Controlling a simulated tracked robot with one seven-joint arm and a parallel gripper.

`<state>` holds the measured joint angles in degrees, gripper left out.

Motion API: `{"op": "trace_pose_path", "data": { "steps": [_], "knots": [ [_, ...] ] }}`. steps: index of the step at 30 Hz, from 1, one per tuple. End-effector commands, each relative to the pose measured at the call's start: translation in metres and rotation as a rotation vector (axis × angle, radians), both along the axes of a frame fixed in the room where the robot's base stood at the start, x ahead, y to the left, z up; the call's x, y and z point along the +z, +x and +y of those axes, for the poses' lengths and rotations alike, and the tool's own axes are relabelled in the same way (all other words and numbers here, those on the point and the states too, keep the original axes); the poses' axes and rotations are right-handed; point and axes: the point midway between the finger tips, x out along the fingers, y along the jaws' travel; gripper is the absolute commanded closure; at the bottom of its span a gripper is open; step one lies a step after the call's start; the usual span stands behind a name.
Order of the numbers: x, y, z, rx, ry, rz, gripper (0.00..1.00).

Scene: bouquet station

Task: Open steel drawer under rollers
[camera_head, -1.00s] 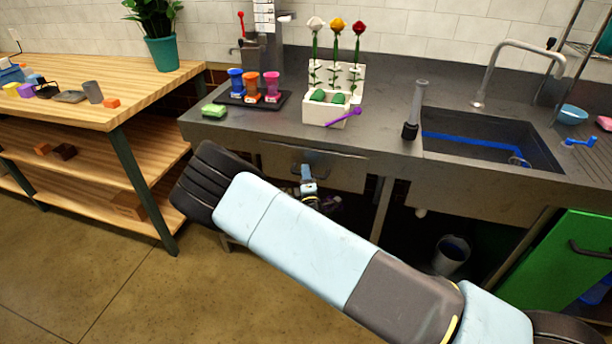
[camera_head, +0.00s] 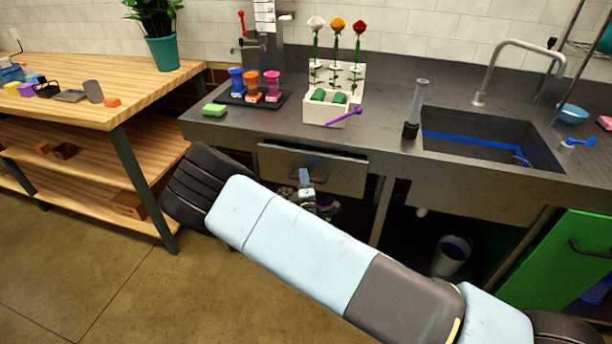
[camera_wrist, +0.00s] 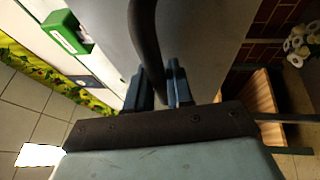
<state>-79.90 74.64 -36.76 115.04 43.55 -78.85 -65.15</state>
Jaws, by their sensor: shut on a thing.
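The steel drawer (camera_head: 340,174) sits under the counter, below the black tray with the rollers (camera_head: 254,86). Its front stands out a little from the counter, with a narrow gap along its top edge. My gripper (camera_head: 306,180) is at the drawer's dark bar handle (camera_wrist: 146,40). In the wrist view, my gripper (camera_wrist: 161,88) has its two blue fingers on either side of the handle, shut on it. The grey drawer front (camera_wrist: 200,35) fills the middle of that view. The inside of the drawer is hidden.
A wooden shelf table (camera_head: 125,100) stands to the left. The steel counter (camera_head: 385,120) carries a white flower holder (camera_head: 326,109), a purple tool (camera_head: 345,116), a green sponge (camera_head: 214,110) and a sink (camera_head: 490,140). A bucket (camera_head: 452,254) stands under the sink. The floor in front is clear.

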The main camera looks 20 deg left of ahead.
Motion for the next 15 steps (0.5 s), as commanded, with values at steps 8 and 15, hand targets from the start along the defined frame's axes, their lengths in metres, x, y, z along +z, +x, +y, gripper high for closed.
{"op": "trace_pose_path", "data": {
  "steps": [8, 15],
  "knots": [
    [-0.003, -0.072, 0.000, 0.002, -0.005, 0.008, 1.00],
    [-0.004, -0.139, -0.001, 0.003, -0.007, 0.009, 1.00]
  ]
}}
